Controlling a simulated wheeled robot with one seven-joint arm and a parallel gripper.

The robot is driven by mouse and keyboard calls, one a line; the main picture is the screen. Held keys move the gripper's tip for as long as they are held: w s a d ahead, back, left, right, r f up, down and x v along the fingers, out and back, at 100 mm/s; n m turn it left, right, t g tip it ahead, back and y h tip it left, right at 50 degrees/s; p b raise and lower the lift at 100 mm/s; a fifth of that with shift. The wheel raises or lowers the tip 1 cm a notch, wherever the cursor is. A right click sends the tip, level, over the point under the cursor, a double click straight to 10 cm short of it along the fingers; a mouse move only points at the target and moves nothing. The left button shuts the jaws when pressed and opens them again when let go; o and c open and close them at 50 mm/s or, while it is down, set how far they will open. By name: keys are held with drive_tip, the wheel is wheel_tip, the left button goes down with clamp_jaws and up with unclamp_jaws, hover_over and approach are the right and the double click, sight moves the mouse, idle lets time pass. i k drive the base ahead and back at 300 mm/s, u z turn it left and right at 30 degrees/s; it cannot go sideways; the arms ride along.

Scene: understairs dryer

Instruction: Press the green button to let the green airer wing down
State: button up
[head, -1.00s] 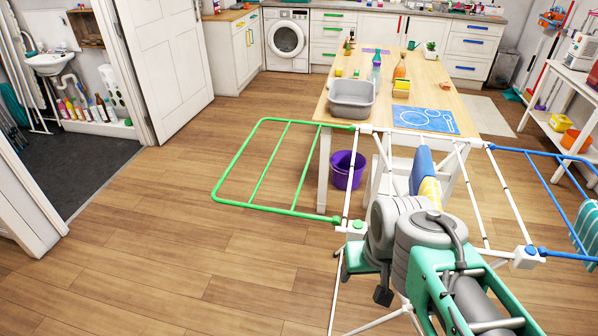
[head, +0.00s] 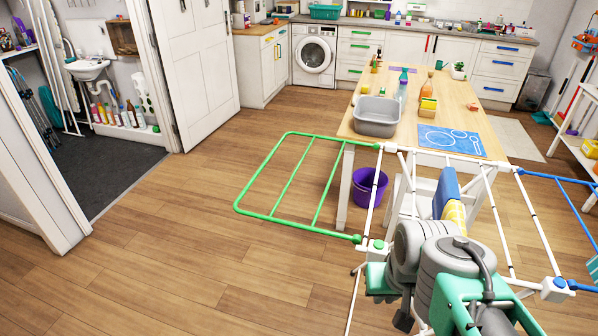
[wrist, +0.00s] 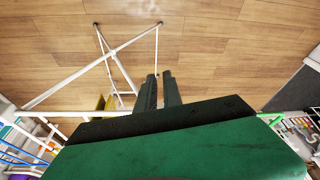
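The green airer wing (head: 287,180) sticks out level to the left of the white airer, over the floor, in the head view. The green button (head: 377,244) sits on a white corner block at the wing's near end, just left of my arm. My gripper (wrist: 160,74) shows in the wrist view with two dark fingers close together, nothing between them, pointing over the floor and the airer's white legs. Its fingertips cannot be made out in the head view. I cannot tell the exact gap from fingertips to button; no contact is visible.
A blue wing (head: 560,180) with a blue button (head: 559,283) is on the airer's right. A wooden table (head: 452,100) with a grey basin (head: 377,117) stands behind, a purple bucket (head: 369,187) beneath it. The floor at left is clear.

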sight(379, 244)
drive_tip(key=z, duration=0.75)
drive_tip(key=k, duration=0.6)
drive_tip(key=u, duration=1.45)
drive_tip(key=i, duration=0.5)
drive_tip(key=z, duration=0.05)
